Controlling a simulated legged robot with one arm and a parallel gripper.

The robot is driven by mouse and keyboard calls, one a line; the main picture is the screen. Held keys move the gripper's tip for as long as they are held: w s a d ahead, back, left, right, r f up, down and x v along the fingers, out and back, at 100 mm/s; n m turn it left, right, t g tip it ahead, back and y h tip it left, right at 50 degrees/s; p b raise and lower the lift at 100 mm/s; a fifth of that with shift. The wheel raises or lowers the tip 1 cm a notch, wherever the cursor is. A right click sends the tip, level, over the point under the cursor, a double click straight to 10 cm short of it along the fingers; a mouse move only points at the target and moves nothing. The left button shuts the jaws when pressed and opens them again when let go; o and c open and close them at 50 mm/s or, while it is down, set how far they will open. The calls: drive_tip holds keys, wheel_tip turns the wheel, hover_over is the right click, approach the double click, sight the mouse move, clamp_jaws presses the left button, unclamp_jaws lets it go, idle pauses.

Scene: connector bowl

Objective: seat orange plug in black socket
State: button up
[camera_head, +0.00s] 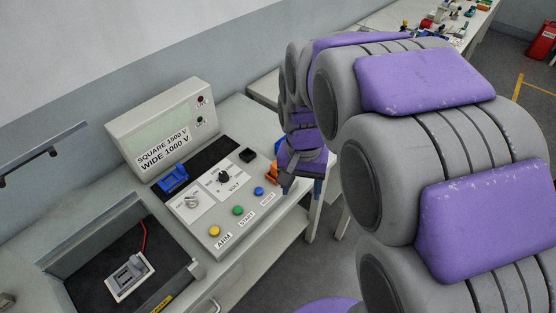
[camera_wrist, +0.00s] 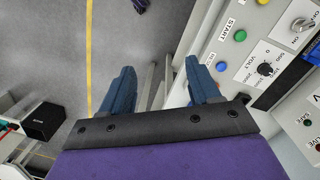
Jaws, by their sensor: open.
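The orange plug (camera_head: 271,171) shows in part at the right side of the console, just left of my gripper (camera_head: 301,187), which hides some of it. I cannot tell whether they touch. The black socket (camera_head: 247,154) is a small dark block on the console top, left of and slightly above the plug in the head view. My gripper also shows in the wrist view (camera_wrist: 162,72), its two blue fingers wide apart with nothing between them. Behind them are floor and the console edge.
The console (camera_head: 228,235) carries yellow, green and blue buttons, knobs, a blue connector (camera_head: 173,178) and an upright labelled panel (camera_head: 160,125). An open tray (camera_head: 85,282) holds a grey device (camera_head: 130,275) with a red wire. Open floor (camera_wrist: 55,60) lies beside the console.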

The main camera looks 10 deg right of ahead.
drive_tip(key=w+a+m+p, duration=0.1)
drive_tip(key=w+m+p, duration=0.25)
drive_tip(key=w, duration=1.05)
drive_tip(key=m+t+p, duration=0.1)
drive_tip(key=m, duration=0.1)
hover_over(275, 164)
wheel_tip(275, 164, down, 8)
drive_tip(key=r, duration=0.1)
drive_tip(key=f, duration=0.2)
drive_tip(key=d+f, duration=0.1)
drive_tip(key=f, duration=0.4)
drive_tip(key=shift+s+d+f+b, duration=0.1)
drive_tip(key=shift+d+f+b, duration=0.15)
drive_tip(key=shift+d+b, duration=0.1)
drive_tip(key=shift+a+f, duration=0.3)
drive_tip(key=shift+f, duration=0.1)
drive_tip(key=f, duration=0.2)
drive_tip(key=a+f+b, duration=0.1)
drive_tip(key=f, duration=0.1)
drive_tip(key=shift+a+f, duration=0.1)
drive_tip(key=shift+f, duration=0.2)
drive_tip(key=shift+d, duration=0.35)
drive_tip(key=shift+c, duration=0.7)
drive_tip(key=shift+a, duration=0.25)
drive_tip(key=c, duration=0.6)
drive_tip(key=shift+d, duration=0.1)
drive_tip(key=c, duration=0.3)
